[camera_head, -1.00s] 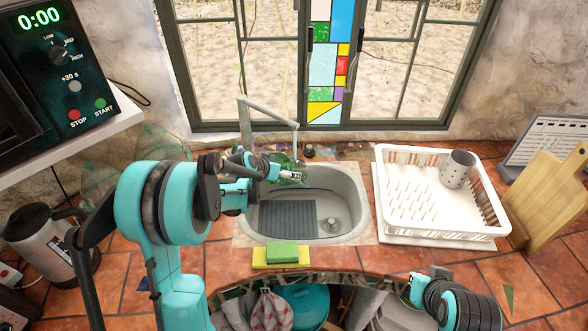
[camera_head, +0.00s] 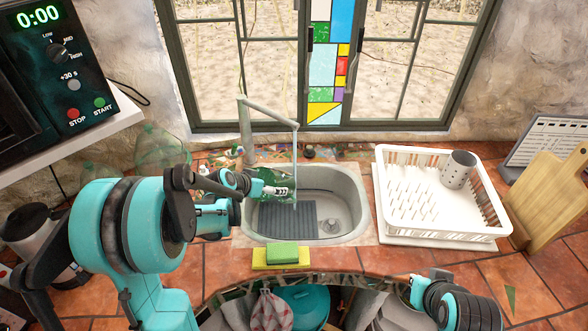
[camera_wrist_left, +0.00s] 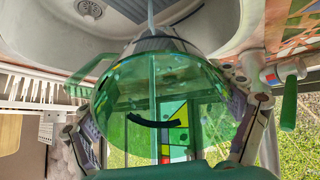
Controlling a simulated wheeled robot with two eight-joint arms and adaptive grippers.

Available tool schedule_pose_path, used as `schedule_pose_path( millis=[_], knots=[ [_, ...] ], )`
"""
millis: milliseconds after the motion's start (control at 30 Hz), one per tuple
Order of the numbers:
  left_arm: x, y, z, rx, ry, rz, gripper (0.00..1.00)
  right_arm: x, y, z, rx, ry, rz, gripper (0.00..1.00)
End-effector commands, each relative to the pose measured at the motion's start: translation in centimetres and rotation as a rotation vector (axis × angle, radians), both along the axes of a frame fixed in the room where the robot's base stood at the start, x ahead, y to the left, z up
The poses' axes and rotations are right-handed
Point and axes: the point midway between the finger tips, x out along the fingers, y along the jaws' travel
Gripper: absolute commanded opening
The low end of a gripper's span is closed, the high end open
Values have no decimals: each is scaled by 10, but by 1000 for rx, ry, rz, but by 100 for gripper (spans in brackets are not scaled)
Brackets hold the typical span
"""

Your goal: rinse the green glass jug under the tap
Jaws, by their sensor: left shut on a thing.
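The green glass jug (camera_head: 267,177) is at the left side of the sink (camera_head: 357,205), partly hidden by my left gripper (camera_head: 277,190). In the left wrist view the see-through jug (camera_wrist_left: 140,85) sits between the two fingers of my left gripper (camera_wrist_left: 158,112), which is shut on it. Its handle points left there. The tap (camera_head: 270,112) arches over the basin. A thin pale vertical line drops from its end beside the jug; in the wrist view it meets the jug's far edge. My right gripper (camera_head: 415,288) is low at the right, its fingers unclear.
A green and yellow sponge (camera_head: 282,254) lies on the sink's front edge. A white dish rack (camera_head: 420,235) with a grey cutlery cup (camera_head: 458,169) stands right of the sink. Large green glass vessels (camera_head: 160,148) and a kettle (camera_head: 35,225) stand at the left.

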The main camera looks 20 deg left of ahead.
Motion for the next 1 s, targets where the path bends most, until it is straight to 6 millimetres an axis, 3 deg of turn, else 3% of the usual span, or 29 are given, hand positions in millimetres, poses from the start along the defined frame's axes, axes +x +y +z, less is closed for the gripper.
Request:
schedule_pose_path(
  millis=[533, 1000],
  knots=[
    [-1, 1, 2, -1, -1, 1, 49, 0, 0, 2, 0, 0, 0, 0],
    [-34, 13, 30, -2, -1, 2, 49, 0, 0, 22, 0, 0, 0, 0]
  ],
)
